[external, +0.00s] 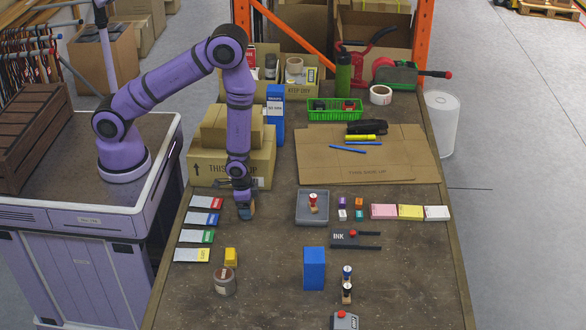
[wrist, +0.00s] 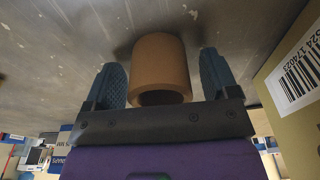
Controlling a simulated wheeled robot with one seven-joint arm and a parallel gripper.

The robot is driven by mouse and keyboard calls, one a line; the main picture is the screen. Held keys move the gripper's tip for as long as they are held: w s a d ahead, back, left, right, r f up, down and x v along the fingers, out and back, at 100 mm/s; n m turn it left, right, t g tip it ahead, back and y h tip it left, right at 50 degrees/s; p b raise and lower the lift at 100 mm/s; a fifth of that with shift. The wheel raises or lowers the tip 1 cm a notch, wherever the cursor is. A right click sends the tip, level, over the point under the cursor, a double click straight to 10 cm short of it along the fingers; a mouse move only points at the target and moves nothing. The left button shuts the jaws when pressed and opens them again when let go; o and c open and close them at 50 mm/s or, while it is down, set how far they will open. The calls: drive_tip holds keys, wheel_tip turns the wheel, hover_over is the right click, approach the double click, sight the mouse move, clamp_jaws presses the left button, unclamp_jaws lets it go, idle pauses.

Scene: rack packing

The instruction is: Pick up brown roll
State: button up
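The brown roll (wrist: 160,66) stands on the table surface in the wrist view, a plain cylinder with a hollow end facing me. My gripper (wrist: 162,82) has one blue textured finger on each side of it. The fingers are apart, with a gap at the right finger; at the left finger I cannot tell whether it touches. In the external view my gripper (external: 246,211) points down at table height, just in front of the cardboard boxes. It mostly hides the brown roll there.
A cardboard box (external: 205,170) stands close behind my gripper; a box with a barcode label (wrist: 293,85) is near on the right in the wrist view. Several coloured packets (external: 201,219) lie to the left. A grey tray (external: 301,213) is to the right. A labelled roll (external: 225,283) stands in front.

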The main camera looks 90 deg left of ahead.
drive_tip(key=c, duration=0.8)
drive_tip(key=shift+r, duration=0.15)
